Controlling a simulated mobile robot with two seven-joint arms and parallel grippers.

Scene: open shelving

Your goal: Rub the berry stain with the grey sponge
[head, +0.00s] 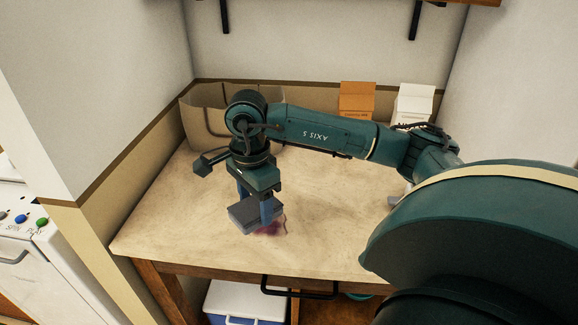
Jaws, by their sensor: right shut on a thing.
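The berry stain (275,227) is a purple-red patch on the pale tabletop (335,240). My right gripper (258,207) points down over it and is shut on the grey sponge (250,217), a flat grey block between its fingers. The sponge covers the left part of the stain, so the stain's full extent is hidden. I cannot tell whether the sponge touches the tabletop. My left gripper is not in view.
A paper bag (195,125), an orange-brown carton (356,99) and a white carton (413,104) stand along the back wall. A blue box with a white lid (245,300) is below the table. The front left of the tabletop is clear.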

